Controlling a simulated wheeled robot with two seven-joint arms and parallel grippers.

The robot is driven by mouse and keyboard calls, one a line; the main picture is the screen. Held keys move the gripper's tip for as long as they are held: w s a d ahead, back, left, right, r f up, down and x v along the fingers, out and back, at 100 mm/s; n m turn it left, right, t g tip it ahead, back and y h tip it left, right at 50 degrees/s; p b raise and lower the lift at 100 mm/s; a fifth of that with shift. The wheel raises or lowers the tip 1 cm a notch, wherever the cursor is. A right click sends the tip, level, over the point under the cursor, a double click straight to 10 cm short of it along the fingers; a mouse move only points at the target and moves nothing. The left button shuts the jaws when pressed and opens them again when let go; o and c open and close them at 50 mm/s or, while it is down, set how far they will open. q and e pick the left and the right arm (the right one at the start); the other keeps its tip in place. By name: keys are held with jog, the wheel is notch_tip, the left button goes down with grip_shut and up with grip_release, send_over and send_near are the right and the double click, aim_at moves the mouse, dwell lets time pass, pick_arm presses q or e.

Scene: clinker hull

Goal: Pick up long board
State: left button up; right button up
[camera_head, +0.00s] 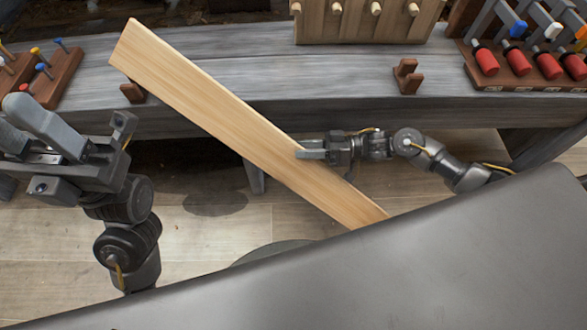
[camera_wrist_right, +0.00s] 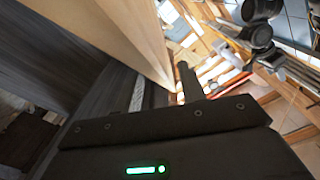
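The long board (camera_head: 225,118) is a pale wooden plank. In the head view it slants from the upper left, above the grey bench, down to the lower right, where a grey surface in front hides its end. My right gripper (camera_head: 308,150) is shut on the board's right edge, below its middle. The board (camera_wrist_right: 125,35) fills the upper left of the right wrist view, close against a dark finger. My left gripper (camera_head: 35,135) is at the left, apart from the board; its fingers look spread and empty.
The grey bench (camera_head: 300,75) runs across the back. It carries a peg rack (camera_head: 365,25), a rack of red-handled tools (camera_head: 530,65), a tool block (camera_head: 45,75) and small brown brackets (camera_head: 407,76). Wooden floor (camera_head: 200,235) shows below.

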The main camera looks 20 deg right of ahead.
jog(key=shift+a, duration=0.25)
grip_shut()
jog(key=shift+w, duration=0.1)
dwell(1.1)
jog(key=shift+r, duration=0.15)
